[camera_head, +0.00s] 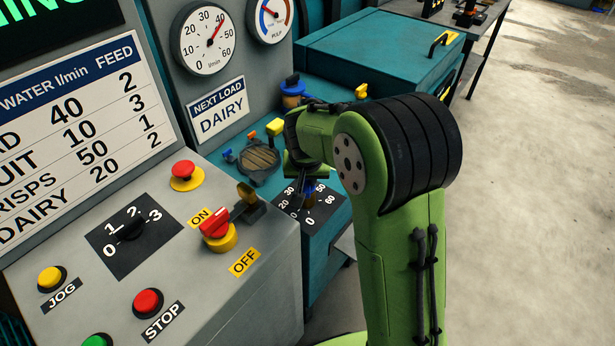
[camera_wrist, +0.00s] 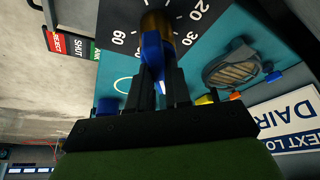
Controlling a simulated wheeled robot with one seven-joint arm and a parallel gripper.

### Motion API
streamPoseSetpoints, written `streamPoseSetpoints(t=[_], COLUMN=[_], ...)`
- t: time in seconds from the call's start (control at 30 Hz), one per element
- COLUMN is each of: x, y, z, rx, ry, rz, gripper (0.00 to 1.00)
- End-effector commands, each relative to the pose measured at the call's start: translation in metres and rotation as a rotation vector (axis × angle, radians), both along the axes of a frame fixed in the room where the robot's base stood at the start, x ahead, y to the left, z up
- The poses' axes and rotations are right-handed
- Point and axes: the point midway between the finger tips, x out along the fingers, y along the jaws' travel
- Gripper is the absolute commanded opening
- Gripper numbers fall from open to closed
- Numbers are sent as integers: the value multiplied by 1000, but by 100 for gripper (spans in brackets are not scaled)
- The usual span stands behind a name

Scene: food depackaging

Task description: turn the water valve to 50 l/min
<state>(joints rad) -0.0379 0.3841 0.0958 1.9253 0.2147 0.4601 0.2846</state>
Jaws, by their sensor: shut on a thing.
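The water valve has a blue handle (camera_wrist: 152,48) on a brass-coloured stem (camera_wrist: 158,20), above a black dial plate (camera_head: 325,208) marked from 0 to 60. My gripper (camera_wrist: 157,70) is shut on the blue handle, with one finger on each side. In the head view my gripper (camera_head: 307,178) hides most of the valve and part of the scale. I cannot tell which number the handle points to. On the round gauge (camera_head: 205,40) above, the red needle points up and right, close to 40.
The sign (camera_head: 221,108) reads NEXT LOAD DAIRY, and the chart (camera_head: 75,120) lists DAIRY with 20 and 2. The control panel (camera_head: 180,270) with buttons and a red switch (camera_head: 214,222) stands left of my arm. A teal cabinet (camera_head: 370,55) stands behind. Open floor lies right.

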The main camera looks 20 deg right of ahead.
Motion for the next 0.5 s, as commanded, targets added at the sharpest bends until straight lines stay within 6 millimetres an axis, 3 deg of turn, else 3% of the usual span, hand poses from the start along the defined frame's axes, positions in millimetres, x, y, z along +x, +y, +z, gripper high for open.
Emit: streamPoseSetpoints(t=[0.5], x=[2], y=[3], z=[1], rx=[1], ry=[-1], rz=[-465], gripper=[0])
